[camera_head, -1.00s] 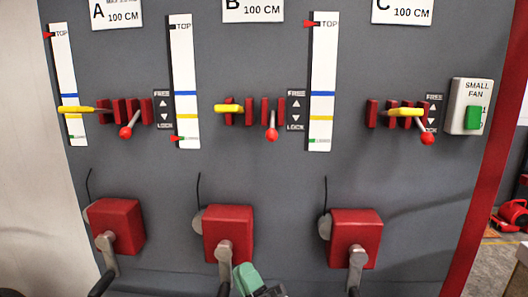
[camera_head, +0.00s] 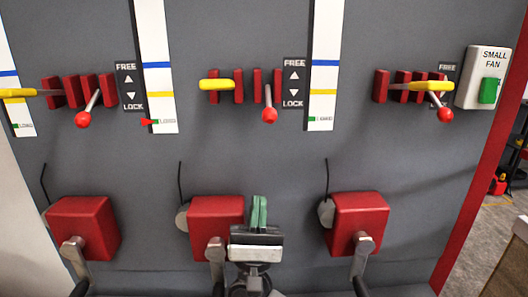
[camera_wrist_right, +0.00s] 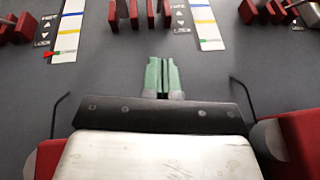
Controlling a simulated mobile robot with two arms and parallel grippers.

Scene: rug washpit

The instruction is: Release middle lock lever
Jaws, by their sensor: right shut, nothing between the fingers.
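The middle lock lever (camera_head: 269,115) has a red ball end and hangs down from the red brackets at the panel's middle. A label (camera_head: 293,82) beside it reads FREE at the top and LOCK at the bottom. My right gripper (camera_head: 259,205) has green fingers, shut and empty, pointing up below the lever and clear of it. In the right wrist view the fingers (camera_wrist_right: 162,75) point toward the middle brackets (camera_wrist_right: 138,12) at the top edge; the lever's ball is not visible there. My left gripper is not in view.
A yellow lever (camera_head: 215,85) sits just left of the middle lever. Other red-ball levers stand at left (camera_head: 83,119) and right (camera_head: 445,115). Red crank boxes (camera_head: 85,227) line the panel below; one (camera_head: 358,217) is right of my gripper. Bare grey panel lies between gripper and lever.

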